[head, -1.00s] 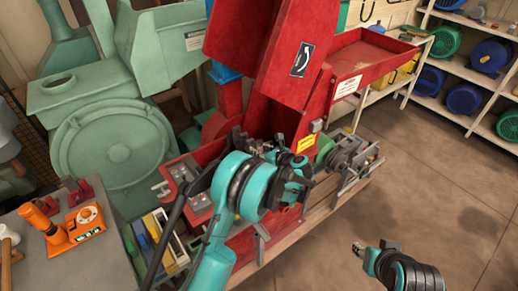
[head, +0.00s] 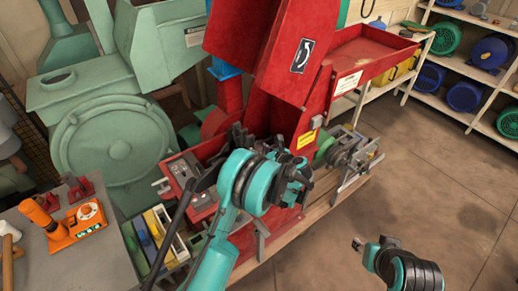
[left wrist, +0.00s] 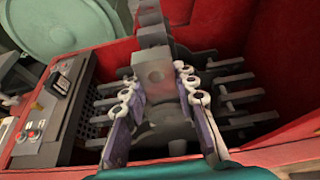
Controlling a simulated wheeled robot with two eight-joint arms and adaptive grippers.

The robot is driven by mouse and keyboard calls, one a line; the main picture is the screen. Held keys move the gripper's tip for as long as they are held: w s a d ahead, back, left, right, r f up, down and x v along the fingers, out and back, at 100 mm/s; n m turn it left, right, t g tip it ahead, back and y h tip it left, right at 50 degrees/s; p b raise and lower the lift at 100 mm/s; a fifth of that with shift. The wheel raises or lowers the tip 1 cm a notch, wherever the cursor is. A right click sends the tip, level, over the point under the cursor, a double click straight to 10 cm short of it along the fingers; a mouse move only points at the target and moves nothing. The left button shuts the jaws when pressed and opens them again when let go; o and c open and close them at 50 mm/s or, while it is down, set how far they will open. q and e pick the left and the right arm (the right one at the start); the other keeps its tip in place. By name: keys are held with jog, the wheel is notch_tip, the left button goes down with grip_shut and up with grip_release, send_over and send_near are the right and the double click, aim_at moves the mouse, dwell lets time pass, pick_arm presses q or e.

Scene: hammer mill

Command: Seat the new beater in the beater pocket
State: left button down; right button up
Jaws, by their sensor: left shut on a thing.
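My left gripper (left wrist: 157,82) is shut on a grey metal bar with a hole, the new beater (left wrist: 152,66), between its two fingers in the left wrist view. The beater is over the rotor (left wrist: 170,130) inside the red mill housing (left wrist: 290,60). Several grey beaters (left wrist: 238,96) stick out on both sides of the rotor. The beater pocket cannot be made out; the fingers and beater cover the middle. In the head view my left wrist (head: 262,183) hides most of the opening. My right gripper (head: 360,246) is low at the right, over the floor, its jaws too small to read.
A control panel (left wrist: 52,108) with buttons and a switch sits left of the opening. The raised red hood (head: 290,45) stands behind it. A grey table (head: 85,255) with an orange device (head: 75,230) is at left. The floor at right is clear.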

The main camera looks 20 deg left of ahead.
pick_arm(q)
jog(key=shift+f, duration=0.5)
jog(key=c, duration=1.1)
grip_release()
jog(key=shift+f, duration=0.1)
jog(key=v, duration=1.2)
